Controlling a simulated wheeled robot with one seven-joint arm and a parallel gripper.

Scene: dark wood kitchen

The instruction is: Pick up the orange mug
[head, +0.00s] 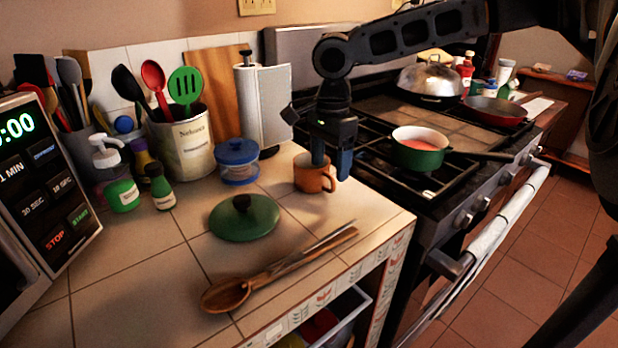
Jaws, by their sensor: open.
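The orange mug (309,180) stands upright on the tiled counter, near the edge beside the stove. Its handle is on its right side. My gripper (331,168) points down at the mug from above. One finger reaches down at the mug's opening, and the other, dark blue, is by the handle side on the right. The jaws are open, with the mug's right wall seeming to lie between them. I cannot tell whether either finger touches the mug.
A green lid (244,222) and wooden spoon (228,293) lie in front on the counter. A blue-lidded jar (237,165) and paper towel roll (263,105) stand behind left. A green pot (420,157) sits on the stove to the right. The counter's front left is clear.

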